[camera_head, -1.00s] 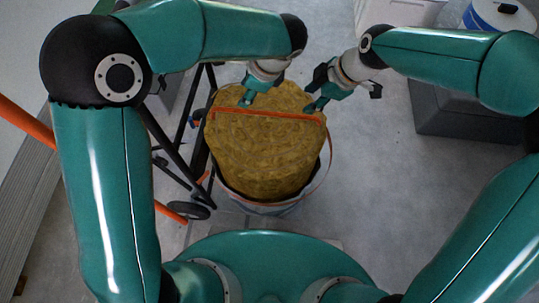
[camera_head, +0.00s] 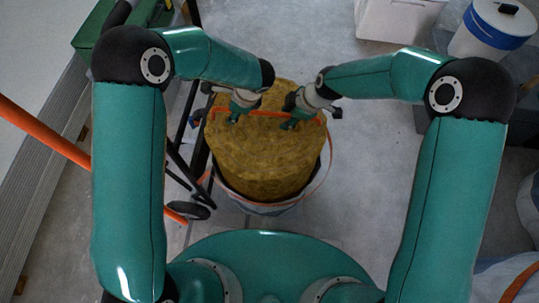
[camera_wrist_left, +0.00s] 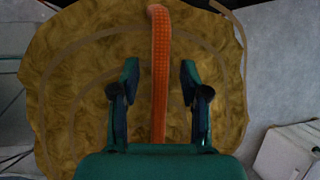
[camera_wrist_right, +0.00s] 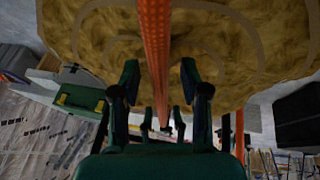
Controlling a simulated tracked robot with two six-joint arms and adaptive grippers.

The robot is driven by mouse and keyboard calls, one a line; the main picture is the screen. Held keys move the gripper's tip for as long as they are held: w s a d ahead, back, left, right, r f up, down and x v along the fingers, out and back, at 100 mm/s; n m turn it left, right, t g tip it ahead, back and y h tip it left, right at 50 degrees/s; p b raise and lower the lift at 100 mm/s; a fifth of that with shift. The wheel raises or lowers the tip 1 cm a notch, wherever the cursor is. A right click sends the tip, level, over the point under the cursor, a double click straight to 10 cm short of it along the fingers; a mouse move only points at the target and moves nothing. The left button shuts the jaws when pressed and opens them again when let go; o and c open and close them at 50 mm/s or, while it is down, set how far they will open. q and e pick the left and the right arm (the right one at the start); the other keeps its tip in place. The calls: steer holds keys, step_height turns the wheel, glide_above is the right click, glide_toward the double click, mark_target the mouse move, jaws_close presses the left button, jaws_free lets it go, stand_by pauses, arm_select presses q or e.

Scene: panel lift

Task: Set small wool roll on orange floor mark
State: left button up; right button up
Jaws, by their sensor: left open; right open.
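The wool roll (camera_head: 265,165) is a thick yellow-brown bundle standing upright in a pale wrapper, in the middle of the head view. An orange strap (camera_wrist_left: 160,70) crosses its top. My left gripper (camera_head: 236,115) is open at the left part of the strap; in the left wrist view the strap runs between its fingers. My right gripper (camera_head: 289,123) is open to the right of it, over the same strap; in the right wrist view the strap (camera_wrist_right: 154,40) also passes between its fingers. Neither gripper is closed on it. I cannot make out an orange floor mark.
A black-framed trolley with a wheel (camera_head: 188,210) stands close at the roll's left. A white box (camera_head: 398,20) and a white bucket with a blue band (camera_head: 492,28) are at the back right. Grey floor (camera_head: 365,160) is clear right of the roll.

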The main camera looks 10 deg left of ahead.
arm_select(q)
jaws_close()
arm_select(e)
jaws_close()
arm_select(q)
steer(key=shift+w+r, duration=0.15)
steer(key=shift+r, duration=0.05)
arm_select(e)
steer(key=shift+w+r, duration=0.15)
steer(key=shift+r, duration=0.05)
